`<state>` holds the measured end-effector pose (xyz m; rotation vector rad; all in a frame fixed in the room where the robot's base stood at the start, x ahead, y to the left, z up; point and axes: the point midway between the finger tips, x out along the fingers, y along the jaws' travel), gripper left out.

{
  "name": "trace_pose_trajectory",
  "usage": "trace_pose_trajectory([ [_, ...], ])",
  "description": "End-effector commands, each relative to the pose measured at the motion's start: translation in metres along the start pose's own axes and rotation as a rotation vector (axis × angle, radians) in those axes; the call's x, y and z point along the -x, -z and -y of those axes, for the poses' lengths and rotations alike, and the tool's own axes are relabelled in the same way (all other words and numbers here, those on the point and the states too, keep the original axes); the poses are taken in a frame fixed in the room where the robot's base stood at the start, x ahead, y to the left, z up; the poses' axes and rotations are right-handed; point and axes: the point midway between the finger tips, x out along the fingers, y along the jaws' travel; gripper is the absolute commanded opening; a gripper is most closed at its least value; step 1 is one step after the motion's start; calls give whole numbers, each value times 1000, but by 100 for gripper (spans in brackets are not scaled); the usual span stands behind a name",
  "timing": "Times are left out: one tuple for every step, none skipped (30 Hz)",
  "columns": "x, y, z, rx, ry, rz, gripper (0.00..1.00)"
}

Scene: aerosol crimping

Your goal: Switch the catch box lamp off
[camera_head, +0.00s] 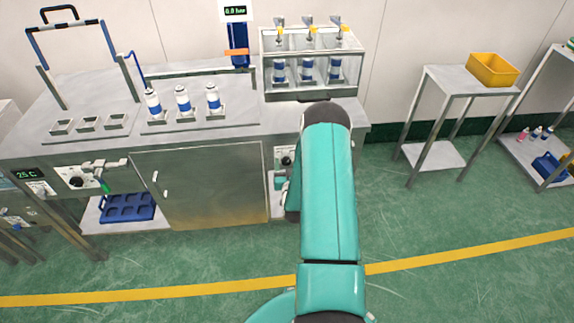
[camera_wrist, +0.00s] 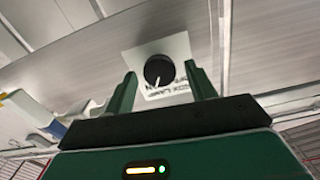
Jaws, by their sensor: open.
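A round black knob (camera_wrist: 159,70) with a white pointer line sits on a white plate (camera_wrist: 181,48) in the wrist view. Lettering on the plate is upside down and partly hidden, apparently including "BOX LAMP". The pointer line runs toward the lower left of that picture. My gripper (camera_wrist: 161,76) is open, with one green finger on each side of the knob; I cannot tell whether they touch it. In the head view the knob (camera_head: 286,160) shows on the bench front, left of my arm, with my gripper mostly hidden just below it.
The steel bench (camera_head: 225,135) carries several blue-and-white cans and a clear case (camera_head: 345,65) with cans inside. Another black knob (camera_head: 76,183) is on the bench front at left. A side table (camera_head: 450,80) holds a yellow bin (camera_head: 493,70). Green floor in front is clear.

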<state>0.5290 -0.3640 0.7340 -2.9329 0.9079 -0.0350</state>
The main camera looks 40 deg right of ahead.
Motion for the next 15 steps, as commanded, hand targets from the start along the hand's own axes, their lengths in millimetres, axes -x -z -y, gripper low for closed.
trace_pose_trajectory([
  [-1,0,1,0,0,0,55],
  [-1,0,1,0,0,0,55],
  [-1,0,1,0,0,0,55],
  [-1,0,0,0,0,0,55],
  [-1,0,0,0,0,0,55],
  [-1,0,0,0,0,0,55],
  [-1,0,0,0,0,0,55],
  [-1,0,0,0,0,0,52],
  [-1,0,0,0,0,0,44],
  [-1,0,0,0,0,0,38],
  [-1,0,0,0,0,0,32],
  [-1,0,0,0,0,0,24],
  [-1,0,0,0,0,0,18],
  [-1,0,0,0,0,0,12],
  [-1,0,0,0,0,0,11],
])
